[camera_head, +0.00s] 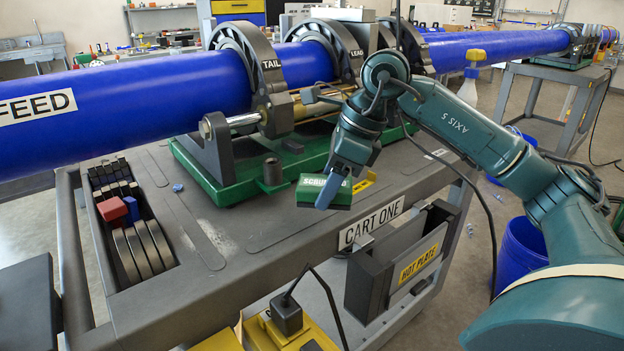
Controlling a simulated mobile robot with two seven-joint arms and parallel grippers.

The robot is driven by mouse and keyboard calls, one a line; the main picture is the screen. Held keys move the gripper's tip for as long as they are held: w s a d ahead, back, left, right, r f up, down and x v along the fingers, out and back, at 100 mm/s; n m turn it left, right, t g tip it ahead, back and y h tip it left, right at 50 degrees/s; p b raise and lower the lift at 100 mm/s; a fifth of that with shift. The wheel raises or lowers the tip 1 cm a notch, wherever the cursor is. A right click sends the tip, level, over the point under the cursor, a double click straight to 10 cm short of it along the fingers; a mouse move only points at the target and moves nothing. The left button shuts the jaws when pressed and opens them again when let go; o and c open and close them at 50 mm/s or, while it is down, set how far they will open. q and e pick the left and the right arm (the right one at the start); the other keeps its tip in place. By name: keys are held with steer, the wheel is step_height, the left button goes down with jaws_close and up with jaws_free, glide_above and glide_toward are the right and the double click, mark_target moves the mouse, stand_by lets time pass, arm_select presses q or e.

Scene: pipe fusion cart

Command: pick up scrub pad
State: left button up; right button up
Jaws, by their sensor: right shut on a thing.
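The scrub pad (312,194) is a small green block with white "SCRUB" lettering, partly covered by a gripper finger. My right gripper (329,193) comes down from the right arm and is shut on the pad. The pad is near the front edge of the cart top, above the "CART ONE" label. I cannot tell whether it touches the cart top. My left gripper is not in view.
The blue pipe (130,100) runs through the clamp rings on a green base (222,190) just behind. A tool tray (125,215) with red and blue blocks is at the left. A "HOT PLATE" holder (400,270) hangs on the cart's front.

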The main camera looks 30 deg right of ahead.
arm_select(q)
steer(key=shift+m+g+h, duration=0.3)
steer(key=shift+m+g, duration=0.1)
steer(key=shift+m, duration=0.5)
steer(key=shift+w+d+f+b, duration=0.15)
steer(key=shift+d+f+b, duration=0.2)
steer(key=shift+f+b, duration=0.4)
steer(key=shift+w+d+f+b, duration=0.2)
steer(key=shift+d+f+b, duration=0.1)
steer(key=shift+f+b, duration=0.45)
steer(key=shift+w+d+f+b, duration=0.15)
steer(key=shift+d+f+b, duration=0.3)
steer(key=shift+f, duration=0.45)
arm_select(e)
steer(key=s+d, duration=0.1)
steer(key=s, duration=1.3)
steer(key=shift+s, duration=0.35)
